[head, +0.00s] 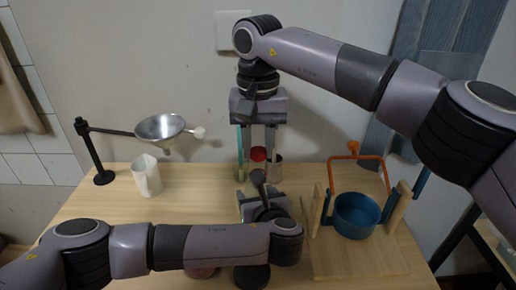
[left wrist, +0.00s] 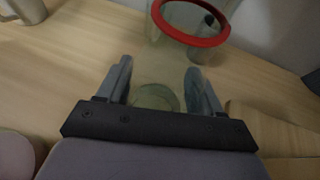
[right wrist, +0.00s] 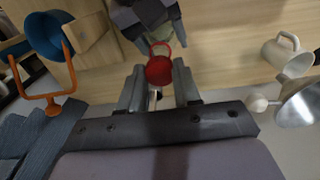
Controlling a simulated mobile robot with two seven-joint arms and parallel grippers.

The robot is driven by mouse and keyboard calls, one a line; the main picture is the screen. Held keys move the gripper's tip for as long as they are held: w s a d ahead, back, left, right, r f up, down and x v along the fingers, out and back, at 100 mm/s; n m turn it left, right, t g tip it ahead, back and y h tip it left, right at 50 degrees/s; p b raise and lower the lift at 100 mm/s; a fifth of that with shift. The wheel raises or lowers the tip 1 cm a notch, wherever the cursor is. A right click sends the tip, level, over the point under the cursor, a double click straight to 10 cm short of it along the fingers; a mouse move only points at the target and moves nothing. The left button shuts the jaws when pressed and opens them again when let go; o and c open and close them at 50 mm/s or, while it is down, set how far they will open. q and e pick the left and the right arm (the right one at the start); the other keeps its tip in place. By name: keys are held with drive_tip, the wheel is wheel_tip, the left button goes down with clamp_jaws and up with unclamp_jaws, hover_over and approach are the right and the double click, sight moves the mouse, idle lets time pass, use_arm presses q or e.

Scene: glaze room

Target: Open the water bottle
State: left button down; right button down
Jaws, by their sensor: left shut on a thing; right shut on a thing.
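The water bottle is clear, with a red cap (head: 258,154). In the left wrist view its see-through body (left wrist: 155,97) stands between the fingers of my left gripper (left wrist: 160,88), with a red ring (left wrist: 158,18) at its top. My left gripper (head: 258,188) is shut on the bottle body from the near side and hides much of it in the head view. My right gripper (head: 258,150) points down from above and is shut on the red cap, which shows between its fingers in the right wrist view (right wrist: 159,70). I cannot tell whether the cap still touches the bottle.
A metal funnel (head: 160,127) on a black stand (head: 103,176) and a white pitcher (head: 146,177) stand at the left. Clear containers stand close behind the grippers.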

wheel_tip(320, 180, up, 3)
drive_tip(key=shift+f, duration=0.15)
use_arm(q)
drive_tip(key=shift+c, duration=0.4)
unclamp_jaws()
